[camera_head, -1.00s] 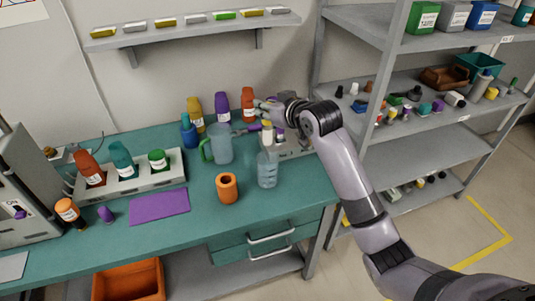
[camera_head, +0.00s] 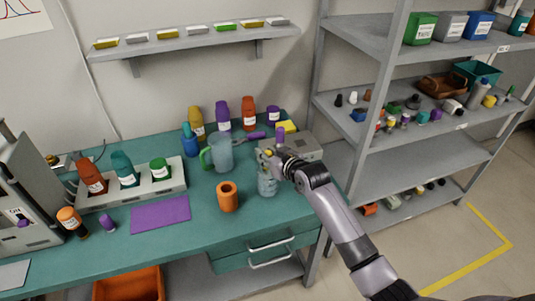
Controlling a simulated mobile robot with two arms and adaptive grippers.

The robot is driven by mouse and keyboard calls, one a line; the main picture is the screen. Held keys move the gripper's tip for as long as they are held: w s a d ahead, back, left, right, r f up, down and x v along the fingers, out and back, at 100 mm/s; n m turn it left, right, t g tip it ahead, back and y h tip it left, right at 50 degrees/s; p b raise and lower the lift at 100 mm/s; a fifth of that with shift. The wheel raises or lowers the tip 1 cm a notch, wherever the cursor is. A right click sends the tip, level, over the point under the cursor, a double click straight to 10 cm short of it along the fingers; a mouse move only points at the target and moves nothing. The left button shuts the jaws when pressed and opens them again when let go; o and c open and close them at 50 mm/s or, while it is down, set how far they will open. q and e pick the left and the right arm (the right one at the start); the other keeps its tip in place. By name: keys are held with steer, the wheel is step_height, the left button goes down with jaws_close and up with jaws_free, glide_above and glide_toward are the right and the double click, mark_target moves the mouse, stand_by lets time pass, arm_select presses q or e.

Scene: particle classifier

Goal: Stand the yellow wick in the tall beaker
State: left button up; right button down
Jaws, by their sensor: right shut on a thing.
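The tall beaker (camera_head: 267,184) is clear and stands upright near the right end of the teal bench. My right gripper (camera_head: 267,160) is at its mouth, coming in from the right. It is shut on a small yellow piece (camera_head: 268,152), which I take to be the yellow wick. Only a little of the wick shows between the fingers. I cannot tell how far its lower end is inside the beaker. My left gripper is not in view.
An orange cup (camera_head: 228,197) and a clear jug with a green handle (camera_head: 219,155) stand left of the beaker. A grey device (camera_head: 305,148) is close behind my gripper. Several bottles line the back. The bench front by the beaker is clear.

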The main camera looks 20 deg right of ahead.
steer(key=shift+f, duration=0.55)
steer(key=c, duration=1.3)
jaws_free()
